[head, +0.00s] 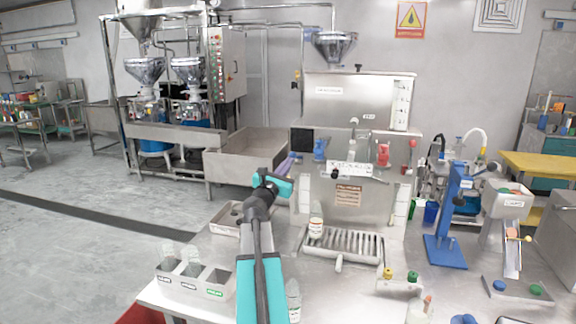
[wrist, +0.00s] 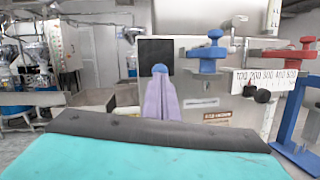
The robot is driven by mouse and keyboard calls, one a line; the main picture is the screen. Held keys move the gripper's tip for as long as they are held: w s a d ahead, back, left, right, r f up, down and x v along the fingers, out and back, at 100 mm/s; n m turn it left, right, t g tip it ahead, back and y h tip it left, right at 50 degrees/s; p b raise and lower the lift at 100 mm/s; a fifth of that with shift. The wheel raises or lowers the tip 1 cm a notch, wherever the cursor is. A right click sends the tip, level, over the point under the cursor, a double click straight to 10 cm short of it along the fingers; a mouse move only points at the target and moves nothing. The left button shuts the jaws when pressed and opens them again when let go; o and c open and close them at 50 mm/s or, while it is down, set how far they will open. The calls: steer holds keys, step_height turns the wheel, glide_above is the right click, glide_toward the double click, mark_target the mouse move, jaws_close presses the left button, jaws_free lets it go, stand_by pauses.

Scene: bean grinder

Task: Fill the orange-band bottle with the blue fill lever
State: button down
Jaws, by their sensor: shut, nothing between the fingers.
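The blue fill lever (head: 320,148) is on the front of the steel filling machine, left of the red lever (head: 383,152). It also shows in the wrist view (wrist: 207,55), right of my fingers. A small pale bottle (head: 316,222) with a faint orange-looking band stands upright at the left end of the drip grate (head: 345,245); its level is too small to tell. My gripper (head: 294,157), with lavender fingers, is raised left of the blue lever, apart from it. In the wrist view my gripper (wrist: 160,74) is shut and empty.
A numbered scale (head: 349,169) with a dark knob crosses the machine front below the levers. A rack (head: 195,284) holds clear bottles at the front left. Another bottle (head: 293,300) stands beside my arm. A blue press stand (head: 446,220) is at right.

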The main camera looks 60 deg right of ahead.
steer(key=shift+w+d+r+p, duration=0.1)
steer(key=shift+d+r+p, duration=0.15)
steer(key=shift+r, duration=0.25)
steer(key=shift+d+r+p, duration=0.1)
steer(key=shift+r+p, duration=0.15)
steer(key=shift+r, duration=0.25)
steer(key=d+r, duration=0.2)
steer(key=w+d+r, duration=0.1)
steer(key=d+r, duration=0.2)
steer(key=d+r+p, duration=0.1)
steer(key=d+r, duration=0.1)
steer(key=d, duration=0.1)
steer(key=shift+w+d+r, duration=0.2)
steer(key=shift+w+d, duration=0.05)
steer(key=shift+w, duration=0.15)
stand_by(0.5)
steer(key=a+r+b, duration=0.1)
steer(key=a+r, duration=0.3)
steer(key=a, duration=0.8)
steer(key=shift+s+a+r, duration=0.15)
steer(key=shift+s+r, duration=0.05)
steer(key=shift+r, duration=0.2)
